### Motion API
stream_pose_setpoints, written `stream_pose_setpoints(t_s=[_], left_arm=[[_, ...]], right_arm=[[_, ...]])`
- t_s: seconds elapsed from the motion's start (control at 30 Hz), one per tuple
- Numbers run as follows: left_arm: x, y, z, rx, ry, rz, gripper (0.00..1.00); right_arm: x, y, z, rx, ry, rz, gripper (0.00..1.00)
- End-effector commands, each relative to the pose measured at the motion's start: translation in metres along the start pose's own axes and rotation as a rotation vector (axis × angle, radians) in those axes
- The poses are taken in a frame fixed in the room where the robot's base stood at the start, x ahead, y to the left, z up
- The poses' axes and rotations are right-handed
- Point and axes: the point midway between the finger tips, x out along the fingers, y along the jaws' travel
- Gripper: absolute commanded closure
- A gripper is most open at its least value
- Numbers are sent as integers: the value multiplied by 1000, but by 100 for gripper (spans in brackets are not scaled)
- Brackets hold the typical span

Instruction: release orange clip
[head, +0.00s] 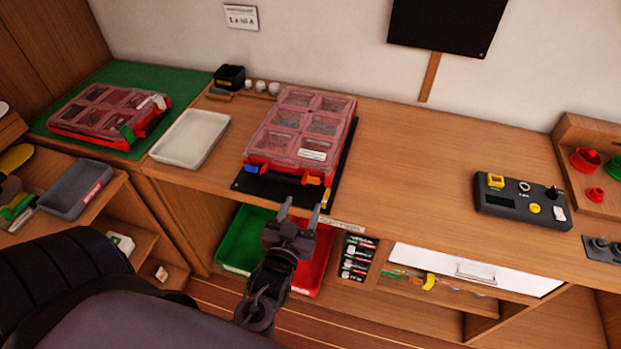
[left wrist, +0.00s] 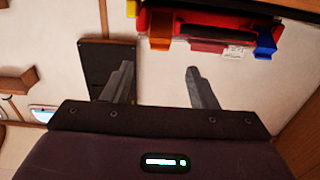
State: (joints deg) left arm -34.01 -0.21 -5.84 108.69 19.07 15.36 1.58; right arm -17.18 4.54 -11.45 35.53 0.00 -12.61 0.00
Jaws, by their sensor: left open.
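A red case with a clear compartmented lid (head: 300,118) lies on a black mat (head: 290,194) at the bench's front edge. Its orange clip (head: 312,181) is on the front side near the right corner; its blue clip (head: 251,170) is near the left corner. In the left wrist view the orange clip (left wrist: 160,43) shows above and between my fingers, and the blue clip (left wrist: 265,45) lies to the right. My left gripper (head: 300,208) is open and empty, just in front of the case, apart from the orange clip. Whether the clip is latched I cannot tell.
A yellow piece (head: 326,198) sits by the case's right front corner. A white tray (head: 190,138) and another red case (head: 108,110) on a green mat stand left. Green (head: 246,240) and red (head: 314,262) bins sit below the bench. Bench right of the case is clear up to a control box (head: 520,208).

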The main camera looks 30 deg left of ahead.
Motion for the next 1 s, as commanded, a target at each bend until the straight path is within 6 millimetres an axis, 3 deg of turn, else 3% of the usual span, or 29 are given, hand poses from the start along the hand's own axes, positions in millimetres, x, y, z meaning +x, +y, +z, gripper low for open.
stream_pose_setpoints(t_s=[0.5, 0.87, 1.0], left_arm=[[70, 0, -3, -1, 4, 0, 47], [77, 0, -1, -1, 2, 1, 47], [77, 0, -1, -1, 2, 1, 63]], right_arm=[[-20, 0, -2, 0, 0, 0, 64], [-21, 0, -2, 0, 0, 0, 64], [-21, 0, -2, 0, 0, 0, 64]])
